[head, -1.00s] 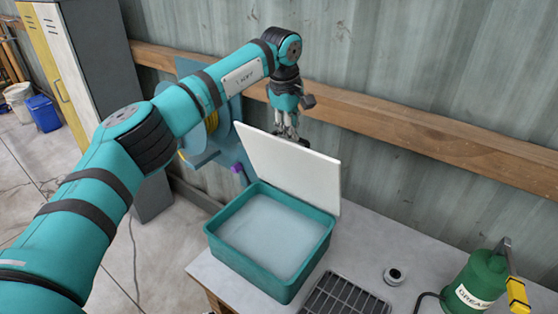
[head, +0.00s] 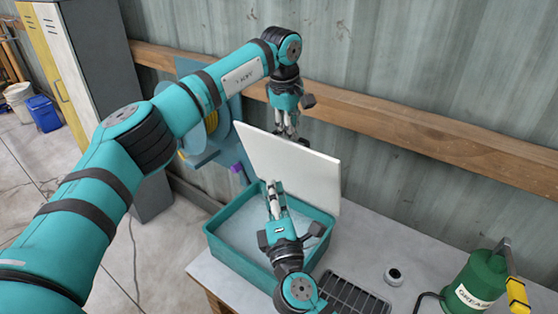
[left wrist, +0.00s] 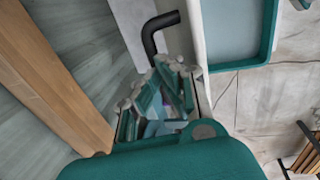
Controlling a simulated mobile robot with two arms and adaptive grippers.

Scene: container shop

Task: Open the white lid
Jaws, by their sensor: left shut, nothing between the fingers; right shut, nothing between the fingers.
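The white lid (head: 290,163) stands raised, nearly upright and leaning back, along the back edge of the teal bin (head: 235,257). The bin is open on the workbench, with a pale surface inside. My left gripper (head: 287,135) is shut and empty behind the lid's top edge; the lid partly hides its tips. It also shows in the left wrist view (left wrist: 158,95), beside the lid's edge (left wrist: 197,40). My right gripper (head: 273,187) is shut and empty over the bin, in front of the lid. I cannot tell whether it touches the lid.
A black grate (head: 352,297) lies right of the bin on the workbench (head: 375,240). A small dark ring-shaped part (head: 394,276) and a green grease can (head: 475,282) stand farther right. A wooden rail (head: 400,124) runs along the wall behind.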

